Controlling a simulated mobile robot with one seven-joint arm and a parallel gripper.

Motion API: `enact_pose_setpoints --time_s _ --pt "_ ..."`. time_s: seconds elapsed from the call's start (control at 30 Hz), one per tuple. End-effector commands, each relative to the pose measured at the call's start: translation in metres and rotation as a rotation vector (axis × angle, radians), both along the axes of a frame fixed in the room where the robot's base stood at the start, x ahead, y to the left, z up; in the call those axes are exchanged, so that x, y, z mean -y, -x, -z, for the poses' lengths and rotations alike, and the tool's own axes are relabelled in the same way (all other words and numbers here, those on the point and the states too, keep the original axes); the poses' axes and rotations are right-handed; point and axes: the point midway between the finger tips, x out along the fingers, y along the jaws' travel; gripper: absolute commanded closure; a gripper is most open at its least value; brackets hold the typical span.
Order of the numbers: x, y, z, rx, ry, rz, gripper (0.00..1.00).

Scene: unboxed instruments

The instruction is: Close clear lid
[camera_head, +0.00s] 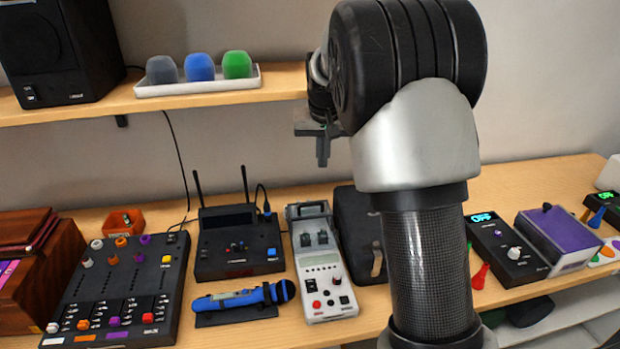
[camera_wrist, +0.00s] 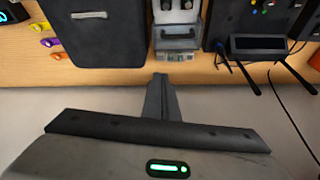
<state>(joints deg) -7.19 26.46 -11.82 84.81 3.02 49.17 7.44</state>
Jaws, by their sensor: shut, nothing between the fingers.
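A pale grey and white instrument (camera_head: 330,300) with dark knobs and a small display lies on the table, in the middle of the head view. A see-through grey lid part (camera_head: 307,210) is at its far end; it also shows in the wrist view (camera_wrist: 177,42), near the table's back edge. It looks raised, but its exact angle is hard to tell. My gripper (camera_head: 322,160) is shut and empty, in the air above and behind the instrument's far end, apart from the lid. Its fingers show in the wrist view (camera_wrist: 160,95), pointing toward the table.
A black case (camera_head: 358,225) stands right beside the instrument. A black receiver with antennas (camera_head: 238,245) and a blue microphone (camera_head: 243,297) are on its left. A shelf (camera_head: 210,102) with a white tray (camera_head: 198,86) of foam covers is at upper left. The wall is close behind.

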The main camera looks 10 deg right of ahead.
Motion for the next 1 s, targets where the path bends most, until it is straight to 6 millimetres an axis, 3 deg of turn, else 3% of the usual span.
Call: enact_pose_setpoints --time_s 0.27,0.63,0.8,1.0 --pt "0.002 -0.011 0.027 -0.005 0.004 0.001 1.0" --pt "0.007 -0.037 0.1 -0.004 0.002 0.001 1.0" --pt "0.001 -0.012 0.101 -0.001 0.002 0.001 1.0" --pt "-0.001 0.0 0.104 -0.001 0.002 0.0 1.0"
